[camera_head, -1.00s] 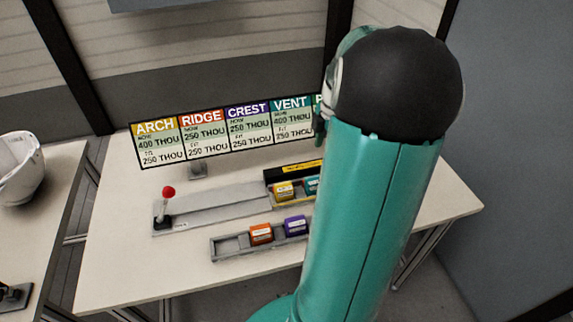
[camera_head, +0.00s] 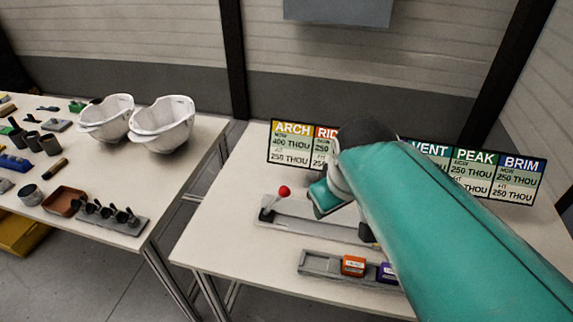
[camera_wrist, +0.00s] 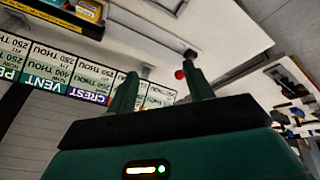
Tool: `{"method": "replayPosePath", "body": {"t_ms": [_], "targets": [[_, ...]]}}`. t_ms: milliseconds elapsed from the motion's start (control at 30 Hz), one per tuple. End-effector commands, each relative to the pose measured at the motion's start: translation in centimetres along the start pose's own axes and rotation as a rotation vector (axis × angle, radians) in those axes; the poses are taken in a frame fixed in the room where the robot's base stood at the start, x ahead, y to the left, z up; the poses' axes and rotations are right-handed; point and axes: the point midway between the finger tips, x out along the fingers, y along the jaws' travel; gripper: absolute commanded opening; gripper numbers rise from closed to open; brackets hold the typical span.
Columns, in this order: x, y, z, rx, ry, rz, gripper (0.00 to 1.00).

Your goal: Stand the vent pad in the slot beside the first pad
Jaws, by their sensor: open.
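My gripper (camera_wrist: 162,84) is open in the wrist view, with nothing between its fingers. In the head view its teal body (camera_head: 326,197) hangs over the table near the red-knobbed lever (camera_head: 284,191). The red knob also shows just beyond the fingertips in the wrist view (camera_wrist: 180,74). A yellow pad (camera_wrist: 88,11) stands in a holder at the upper left of the wrist view, cut by the frame edge. My arm hides that holder in the head view. I cannot make out the teal vent pad now.
A grey tray (camera_head: 318,262) holds an orange pad (camera_head: 353,265) and a purple pad (camera_head: 388,273), with free room at its left end. A label board (camera_head: 291,144) stands behind. White helmet shells (camera_head: 162,125) and tools lie on the left table.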

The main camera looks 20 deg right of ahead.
Motion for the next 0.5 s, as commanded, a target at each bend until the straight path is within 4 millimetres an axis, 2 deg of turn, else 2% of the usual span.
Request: {"method": "replayPosePath", "body": {"t_ms": [33, 100, 200, 300, 500], "targets": [[-0.7, -1.8, 0.4, 0.039, 0.039, -0.014, 0.52], [-1.2, -3.5, 0.9, 0.109, 0.077, -0.034, 0.52], [-1.7, -5.0, 1.5, 0.181, 0.112, -0.062, 0.52], [-1.9, -5.6, 1.8, 0.217, 0.124, -0.076, 0.52], [-1.9, -5.6, 1.8, 0.226, 0.124, -0.078, 0.52]]}}
